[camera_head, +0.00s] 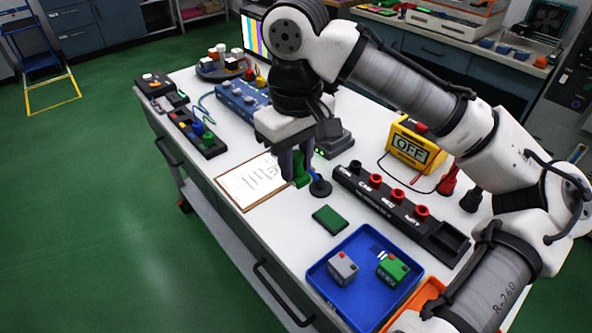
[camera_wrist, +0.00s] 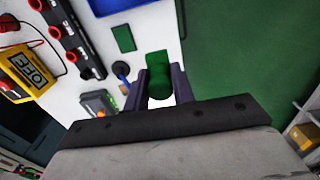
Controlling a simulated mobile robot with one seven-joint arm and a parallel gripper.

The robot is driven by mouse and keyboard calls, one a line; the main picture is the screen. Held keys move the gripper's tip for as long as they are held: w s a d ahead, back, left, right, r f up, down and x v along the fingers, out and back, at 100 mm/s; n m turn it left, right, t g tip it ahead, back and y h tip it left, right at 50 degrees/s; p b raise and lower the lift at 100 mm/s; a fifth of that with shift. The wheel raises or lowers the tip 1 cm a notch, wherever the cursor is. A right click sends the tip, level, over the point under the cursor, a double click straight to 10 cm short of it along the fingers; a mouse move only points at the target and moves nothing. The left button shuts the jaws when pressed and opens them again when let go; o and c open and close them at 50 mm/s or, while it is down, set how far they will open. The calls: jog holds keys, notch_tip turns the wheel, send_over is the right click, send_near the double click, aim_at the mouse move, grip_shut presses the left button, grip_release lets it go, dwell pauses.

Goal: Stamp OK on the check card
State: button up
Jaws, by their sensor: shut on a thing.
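My gripper (camera_head: 298,165) points down over the bench and is shut on a green stamp (camera_head: 301,176). In the wrist view the stamp (camera_wrist: 158,68) sits between the two dark fingers (camera_wrist: 161,84). The check card (camera_head: 252,179) is a white printed sheet on a brown board, lying on the bench just left of the stamp. The stamp's lower end shows at the board's right edge; I cannot tell whether it touches anything. The print is too small to read. A flat green pad (camera_head: 330,219) lies in front of the gripper; it also shows in the wrist view (camera_wrist: 124,38).
A dark round base with a blue post (camera_head: 320,187) stands close right of the stamp. A black rack with red sockets (camera_head: 394,200), a yellow meter reading OFF (camera_head: 412,150) and a blue tray (camera_head: 345,312) with two blocks are right and front. A blue device (camera_head: 243,101) stands behind.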

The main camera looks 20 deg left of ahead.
jog(key=o, duration=0.4)
jog(key=shift+c, duration=1)
jog(key=shift+o, duration=0.9)
jog(key=shift+c, duration=0.9)
jog(key=w+d+f+m+b, duration=0.1)
jog(key=w+d+f+m, duration=0.1)
jog(key=f, duration=0.4)
jog(key=w+d+f+m+b, duration=0.2)
jog(key=w+f+m, duration=0.1)
jog(key=f, duration=0.3)
jog(key=w+d+f+m+b, duration=0.1)
jog(key=w+d+f+m, duration=0.1)
jog(key=f, duration=0.4)
jog(key=shift+w+m+b, duration=0.35)
jog(key=shift+w+m, duration=0.2)
jog(key=shift+m, duration=0.45)
